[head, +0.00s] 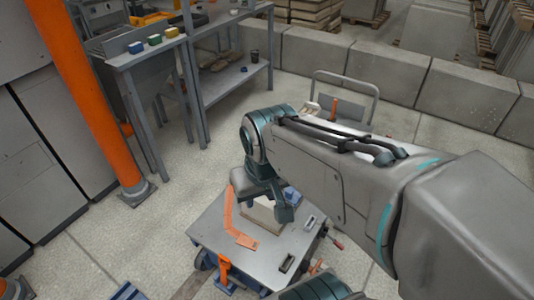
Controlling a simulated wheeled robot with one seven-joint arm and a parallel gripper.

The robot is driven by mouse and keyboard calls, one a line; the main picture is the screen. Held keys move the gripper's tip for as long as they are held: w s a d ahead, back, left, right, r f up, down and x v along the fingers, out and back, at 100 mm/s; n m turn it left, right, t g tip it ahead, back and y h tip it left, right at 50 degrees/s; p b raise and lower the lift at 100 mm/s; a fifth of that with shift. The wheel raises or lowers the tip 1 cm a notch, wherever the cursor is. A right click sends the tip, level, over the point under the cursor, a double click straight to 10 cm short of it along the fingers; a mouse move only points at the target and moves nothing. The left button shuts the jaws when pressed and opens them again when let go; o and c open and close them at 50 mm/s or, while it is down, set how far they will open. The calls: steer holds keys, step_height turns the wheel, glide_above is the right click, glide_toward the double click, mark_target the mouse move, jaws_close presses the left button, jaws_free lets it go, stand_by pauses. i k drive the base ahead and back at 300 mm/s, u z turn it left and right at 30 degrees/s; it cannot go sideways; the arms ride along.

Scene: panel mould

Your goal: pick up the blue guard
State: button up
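A small blue piece (292,196), which may be the blue guard, shows on the cart top (213,232), partly hidden by my arm's end. It lies beside a pale block (262,215). My gripper (284,213) is over the cart, close to the block and the blue piece. The fingers are small and partly merged with the wrist, so I cannot tell whether they are open or touching anything. An orange angled bracket (240,237) lies left of the block on the cart.
Small grey and dark fittings (287,263) sit on the cart's right side. An orange post (91,95) stands at left. A workbench (165,50) holds blue, green and yellow blocks. A concrete barrier (385,75) runs behind.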

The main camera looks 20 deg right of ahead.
mark_target(291, 195)
steer(key=k, duration=1.1)
steer(key=z, duration=0.75)
steer(key=i, duration=1.1)
steer(key=u, duration=0.35)
